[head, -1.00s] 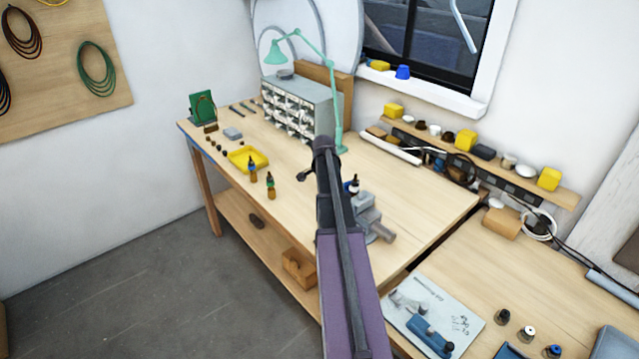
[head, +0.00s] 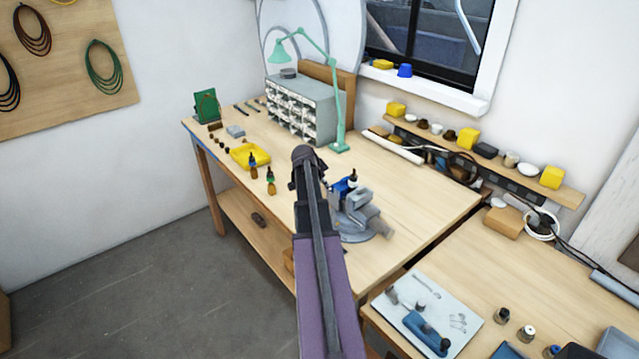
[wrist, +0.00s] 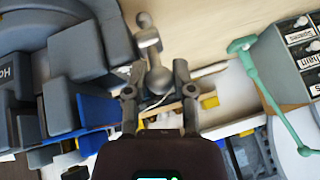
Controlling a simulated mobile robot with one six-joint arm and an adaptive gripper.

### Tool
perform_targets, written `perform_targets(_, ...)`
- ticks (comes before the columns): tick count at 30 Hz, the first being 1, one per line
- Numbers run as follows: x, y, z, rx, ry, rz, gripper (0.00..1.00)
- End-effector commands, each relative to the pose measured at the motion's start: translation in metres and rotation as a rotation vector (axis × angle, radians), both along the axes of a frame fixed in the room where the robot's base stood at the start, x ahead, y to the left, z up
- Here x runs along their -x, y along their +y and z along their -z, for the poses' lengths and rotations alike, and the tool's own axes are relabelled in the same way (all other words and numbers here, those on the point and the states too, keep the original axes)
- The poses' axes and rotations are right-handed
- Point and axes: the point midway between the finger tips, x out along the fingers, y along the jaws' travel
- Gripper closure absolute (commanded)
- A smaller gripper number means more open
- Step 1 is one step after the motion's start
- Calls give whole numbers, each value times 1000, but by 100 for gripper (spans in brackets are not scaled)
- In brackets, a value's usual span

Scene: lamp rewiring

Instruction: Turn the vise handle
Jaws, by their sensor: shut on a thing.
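The grey vise (head: 357,215) stands on the workbench near its front right corner, just right of my arm in the head view. Its round base and a blue part near its top show. In the wrist view the vise body (wrist: 75,50) fills the upper left. The vise handle (wrist: 150,45), a grey bar with a rounded end, reaches down between my fingers. My gripper (wrist: 159,92) is shut on the handle. My arm covers most of the gripper in the head view.
A green lamp (head: 338,120) and a drawer cabinet (head: 302,105) stand behind the vise. A yellow tray (head: 250,156) and small bottles (head: 270,182) lie to the left. The bench surface right of the vise is mostly clear.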

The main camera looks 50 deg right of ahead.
Motion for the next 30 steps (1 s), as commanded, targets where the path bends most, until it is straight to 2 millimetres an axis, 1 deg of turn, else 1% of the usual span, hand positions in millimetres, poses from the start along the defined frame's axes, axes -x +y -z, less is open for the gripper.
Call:
perform_targets(1, -2, 3, 1, -9, -9, 1, 100)
perform_targets(10, 3, -3, 1, -8, -10, 9, 100)
perform_targets(11, 3, -3, 1, -8, -9, 9, 65)
perform_targets(12, 3, -3, 1, -8, -9, 9, 53)
perform_targets(14, 4, -4, 1, -8, -8, 11, 35)
perform_targets(15, 4, -5, 1, -7, -8, 11, 33)
perform_targets(24, 6, -7, 1, -4, -6, 12, 33)
perform_targets(26, 6, -7, 1, -4, -6, 12, 50)
perform_targets(27, 6, -7, 1, -4, -5, 11, 62)
perform_targets(29, 5, -5, 1, -4, -3, 7, 80)
perform_targets(30, 4, -3, 1, -6, -2, 2, 92)
